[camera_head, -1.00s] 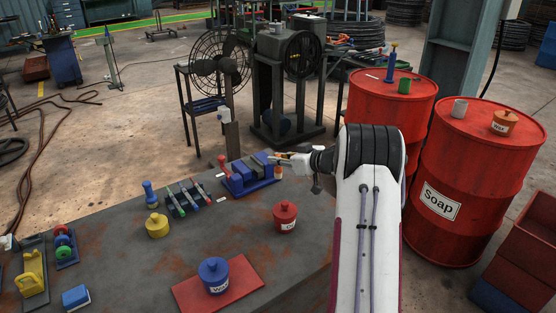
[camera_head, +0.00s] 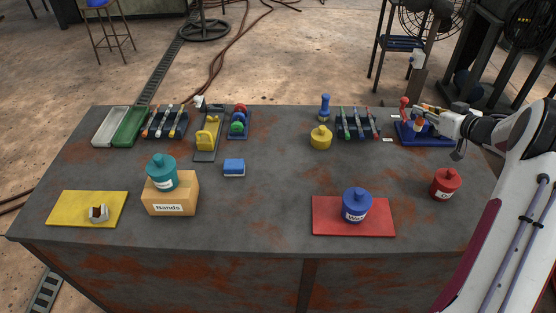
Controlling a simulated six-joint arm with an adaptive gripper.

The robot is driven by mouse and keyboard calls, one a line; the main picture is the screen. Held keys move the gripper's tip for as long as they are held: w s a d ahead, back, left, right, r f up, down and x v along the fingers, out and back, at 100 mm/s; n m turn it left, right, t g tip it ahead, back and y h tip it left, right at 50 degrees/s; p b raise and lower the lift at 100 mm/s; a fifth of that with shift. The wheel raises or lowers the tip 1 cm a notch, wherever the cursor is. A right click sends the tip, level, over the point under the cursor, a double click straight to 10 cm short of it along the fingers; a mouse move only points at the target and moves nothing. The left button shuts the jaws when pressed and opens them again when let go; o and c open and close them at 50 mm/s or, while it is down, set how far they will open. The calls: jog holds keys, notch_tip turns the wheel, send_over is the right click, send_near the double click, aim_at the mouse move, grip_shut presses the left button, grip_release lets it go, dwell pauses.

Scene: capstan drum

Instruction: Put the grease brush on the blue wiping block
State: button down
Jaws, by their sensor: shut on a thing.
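The blue wiping block (camera_head: 234,168) is a small blue block with a pale lower edge, lying on the table left of centre. My gripper (camera_head: 434,117) is at the table's far right, at the blue stand (camera_head: 408,137). It is shut on a thin thing with a yellowish part, which I take for the grease brush (camera_head: 427,108). The fingers and the stand hide much of it, and I cannot tell whether it still touches the stand. The gripper is far to the right of the wiping block.
Between gripper and block stand a rack of tools (camera_head: 358,124), a blue peg (camera_head: 325,108) and a yellow pot (camera_head: 321,138). Nearer are a blue jar (camera_head: 356,204) on a red mat (camera_head: 323,220) and a red jar (camera_head: 446,183). The table around the block is mostly clear.

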jog(key=w+a+r+n+g+y, duration=0.1)
jog(key=w+a+n+g+y, duration=0.15)
jog(key=a, duration=1.55)
notch_tip(320, 180, up, 2)
jog(key=n+g+y, duration=0.6)
jog(key=n+g, duration=0.1)
jog(key=n, duration=0.2)
send_over(233, 163)
jog(key=shift+r, duration=0.15)
notch_tip(233, 163, down, 6)
jog(key=shift+f, duration=0.2)
jog(key=shift+f, duration=1.85)
